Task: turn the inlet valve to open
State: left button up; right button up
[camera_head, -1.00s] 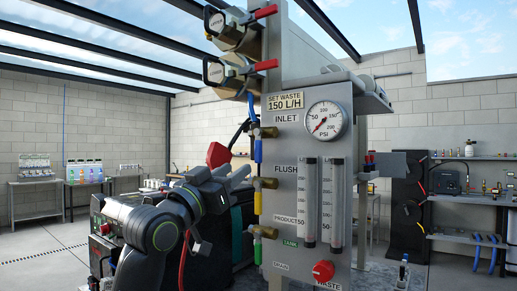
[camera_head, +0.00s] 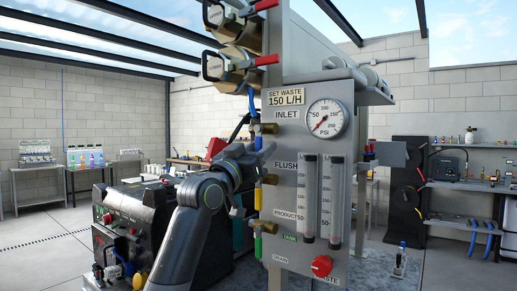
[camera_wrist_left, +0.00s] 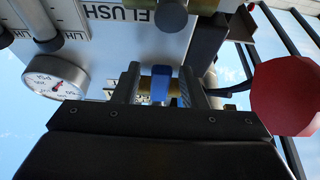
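The inlet valve's brass body (camera_head: 266,128) is on the left edge of the grey panel (camera_head: 285,190), beside the INLET label. My left gripper (camera_head: 262,146) is just below that body and covers most of its handle in the head view. In the left wrist view, the blue handle (camera_wrist_left: 161,84) lies between the two fingers of my left gripper (camera_wrist_left: 162,88). Gaps show on both sides of the handle, so the gripper is open around it. The handle appears to hang down along the panel. My right gripper is not in view.
The pressure gauge (camera_head: 327,118) and flow tubes are on the panel face. A red object (camera_wrist_left: 288,95) is close beside my left gripper.

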pick_arm(q)
grip_shut()
dwell(0.3)
jog(key=n+p, duration=0.1)
jog(key=d+n+y+p, duration=0.1)
jog(key=n+p, duration=0.1)
jog(key=s+n+t+y+p, duration=0.1)
jog(key=n, duration=0.1)
jog(key=shift+d+r, duration=0.15)
jog(key=shift+r, duration=0.15)
jog(key=shift+f+n+t+y+p, duration=0.15)
jog(key=shift+n+t+y+p, duration=0.15)
jog(key=shift+n+y+p, duration=0.35)
grip_release()
jog(key=shift+s, duration=0.1)
